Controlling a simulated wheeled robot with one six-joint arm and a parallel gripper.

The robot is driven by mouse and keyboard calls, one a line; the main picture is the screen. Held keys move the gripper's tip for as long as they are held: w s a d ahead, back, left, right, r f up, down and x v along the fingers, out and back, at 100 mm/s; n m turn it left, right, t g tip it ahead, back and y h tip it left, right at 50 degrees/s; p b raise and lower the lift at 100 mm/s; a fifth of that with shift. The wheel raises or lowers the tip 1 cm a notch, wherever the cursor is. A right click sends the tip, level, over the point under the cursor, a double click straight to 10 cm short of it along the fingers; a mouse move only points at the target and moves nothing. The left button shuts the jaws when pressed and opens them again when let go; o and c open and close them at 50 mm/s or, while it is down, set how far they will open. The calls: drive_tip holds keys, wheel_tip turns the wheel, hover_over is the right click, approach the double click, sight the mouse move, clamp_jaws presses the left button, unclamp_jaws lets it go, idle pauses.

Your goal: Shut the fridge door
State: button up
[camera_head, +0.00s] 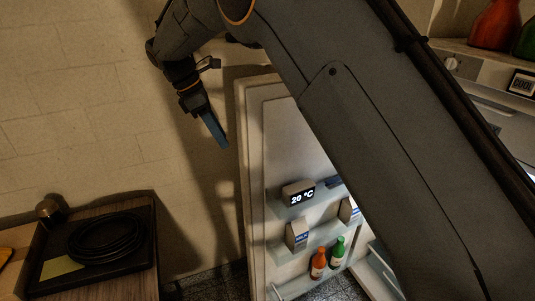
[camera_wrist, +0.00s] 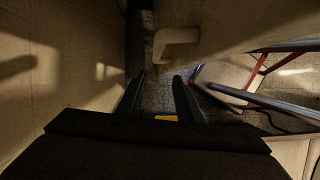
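The fridge door (camera_head: 253,180) stands open in the head view, with its shelved inner side facing the camera. Its shelves hold a "20 °C" display (camera_head: 299,193), small cartons and two bottles. My gripper (camera_head: 222,142) points down in the space left of the door's edge, on the outer side, apart from it. In the wrist view, the door's outer face (camera_wrist: 235,22) is at the upper right with a pale handle (camera_wrist: 176,36) on it. My gripper (camera_wrist: 160,77) is open there, with floor showing between its two fingers. My arm hides much of the fridge body.
A pale wall (camera_head: 70,90) is left of my gripper. A cabinet with a dark tray (camera_head: 95,283) holding a coiled black cable (camera_head: 105,238) stands at lower left. Red and green bottles stand on top of the fridge. A red-legged frame (camera_wrist: 257,72) shows at right in the wrist view.

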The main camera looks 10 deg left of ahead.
sight(239, 150)
drive_tip(key=shift+w+d+f+p, duration=0.45)
drive_tip(key=shift+d+f, duration=0.3)
drive_tip(key=shift+f, duration=0.4)
drive_tip(key=shift+w+d+f+p, duration=0.3)
drive_tip(key=shift+w+d+f, duration=0.35)
drive_tip(key=shift+f, duration=0.5)
drive_tip(key=shift+w+d+f+p, duration=0.4)
drive_tip(key=shift+d+f, duration=0.4)
drive_tip(key=shift+f, duration=0.35)
